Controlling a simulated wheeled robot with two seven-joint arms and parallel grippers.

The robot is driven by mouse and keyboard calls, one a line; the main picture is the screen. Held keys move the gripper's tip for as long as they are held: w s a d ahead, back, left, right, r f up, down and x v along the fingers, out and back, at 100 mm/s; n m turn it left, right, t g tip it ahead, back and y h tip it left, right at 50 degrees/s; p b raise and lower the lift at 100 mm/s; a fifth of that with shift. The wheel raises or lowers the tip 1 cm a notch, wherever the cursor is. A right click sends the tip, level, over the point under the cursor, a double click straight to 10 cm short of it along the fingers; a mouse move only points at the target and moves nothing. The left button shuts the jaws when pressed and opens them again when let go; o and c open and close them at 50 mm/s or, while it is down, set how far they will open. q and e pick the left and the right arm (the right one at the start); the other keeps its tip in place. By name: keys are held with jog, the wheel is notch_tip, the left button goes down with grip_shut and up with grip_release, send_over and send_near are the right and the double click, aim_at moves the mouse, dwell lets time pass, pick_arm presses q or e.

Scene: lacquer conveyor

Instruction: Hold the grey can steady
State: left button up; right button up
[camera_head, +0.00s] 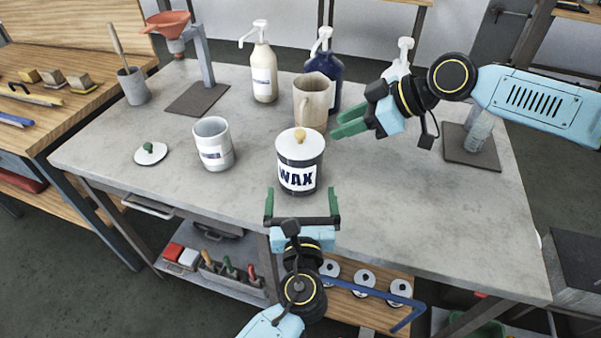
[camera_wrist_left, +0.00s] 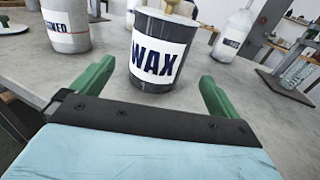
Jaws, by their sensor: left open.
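The dark grey can (camera_head: 302,183) with a white WAX label stands upright on the table, under a pale lid with a yellow knob (camera_head: 300,134). My left gripper (camera_head: 303,205) is open in front of the can, its green fingers spread wider than the can and not touching it. In the left wrist view the can (camera_wrist_left: 155,84) stands beyond and between the two fingertips (camera_wrist_left: 155,80). My right gripper (camera_head: 340,124) is to the right of and behind the can, apart from it; its finger gap is unclear.
A pale open can (camera_head: 213,155) stands left of the grey can, with a green-knobbed lid (camera_head: 151,154) lying farther left. Pump bottles (camera_head: 264,75) stand at the back. The front right table is clear.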

pick_arm(q)
jog(key=w, duration=1)
jog(key=shift+w+a, duration=0.1)
jog(key=shift+w, duration=0.1)
jog(key=shift+c, duration=0.4)
jog(key=c, duration=1.1)
pick_arm(e)
jog(key=shift+o, duration=1.7)
jog(key=shift+a, duration=0.1)
jog(key=o, duration=1.1)
jog(key=a+h, duration=0.1)
jog(key=a, duration=0.1)
jog(key=s+a+r+h, duration=0.1)
jog(key=a, duration=0.1)
jog(key=a+g+h, duration=0.1)
jog(key=a, duration=0.1)
jog(key=shift+s+a+r+m, duration=0.2)
jog(key=shift+s+r+m, duration=0.1)
jog(key=shift+s+m, duration=0.1)
jog(key=shift+c, duration=0.2)
jog(key=m+t+h, duration=0.2)
jog(key=m+h, duration=0.3)
jog(key=m, duration=0.3)
send_near(300, 132)
jog(key=r, duration=0.1)
jog(key=x, duration=1.1)
jog(key=shift+s+d+f, duration=0.1)
jog(key=shift+s+f, duration=0.05)
jog(key=shift+f, duration=0.05)
